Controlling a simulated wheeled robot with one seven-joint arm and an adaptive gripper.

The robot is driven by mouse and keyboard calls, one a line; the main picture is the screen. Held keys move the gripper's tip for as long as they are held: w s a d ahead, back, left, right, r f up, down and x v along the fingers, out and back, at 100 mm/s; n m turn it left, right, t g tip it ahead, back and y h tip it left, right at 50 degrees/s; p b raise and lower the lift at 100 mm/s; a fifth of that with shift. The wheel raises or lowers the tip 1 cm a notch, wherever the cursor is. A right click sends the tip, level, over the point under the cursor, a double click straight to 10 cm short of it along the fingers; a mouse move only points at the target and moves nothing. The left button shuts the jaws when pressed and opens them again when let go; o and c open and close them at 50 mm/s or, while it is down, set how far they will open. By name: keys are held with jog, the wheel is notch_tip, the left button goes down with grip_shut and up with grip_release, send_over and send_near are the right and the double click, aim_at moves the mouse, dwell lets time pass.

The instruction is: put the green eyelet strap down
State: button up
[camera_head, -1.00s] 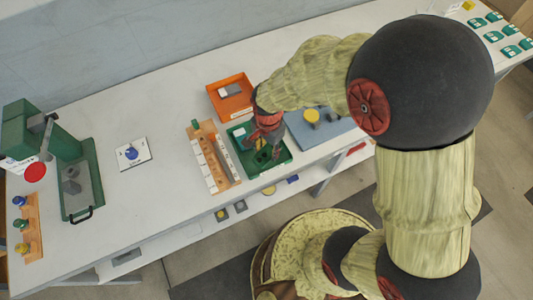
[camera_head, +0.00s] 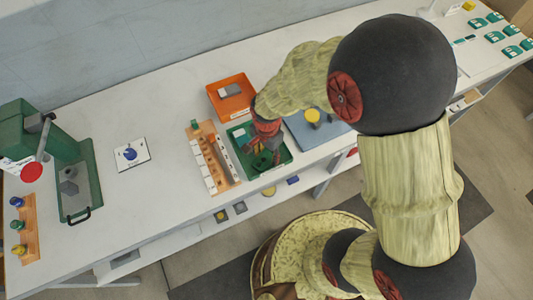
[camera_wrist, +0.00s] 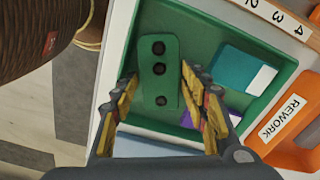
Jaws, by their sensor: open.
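The green eyelet strap (camera_wrist: 158,70), a rounded plate with several dark holes, lies in the green tray (camera_wrist: 210,25) in the wrist view. My gripper (camera_wrist: 160,90) is open, with one finger on each side of the strap's lower part and a visible gap on both sides. In the head view my gripper (camera_head: 264,155) is low over the green tray (camera_head: 285,150). There the strap is hard to tell from the tray and partly hidden by the fingers.
A teal and white piece (camera_wrist: 245,72) and a purple piece lie in the tray. An orange tray (camera_head: 231,97) stands behind, a wooden numbered rack (camera_head: 213,160) to the left, and a blue mat (camera_head: 315,130) to the right.

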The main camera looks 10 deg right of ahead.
notch_tip(320, 180, up, 12)
jog(key=r+p, duration=0.1)
jog(key=p, duration=0.2)
notch_tip(320, 180, up, 11)
jog(key=n+t, duration=0.2)
jog(key=n, duration=0.2)
send_over(267, 157)
jog(key=s+d, duration=0.2)
jog(key=d, duration=0.3)
jog(key=s+d+r+n+t, duration=0.3)
jog(key=s+d+r+n, duration=0.3)
jog(key=s+r, duration=0.3)
jog(key=shift+r+t, duration=0.3)
jog(key=shift+r, duration=0.45)
jog(key=shift+w, duration=0.1)
jog(key=shift+f+b, duration=0.9)
jog(key=shift+b, duration=0.15)
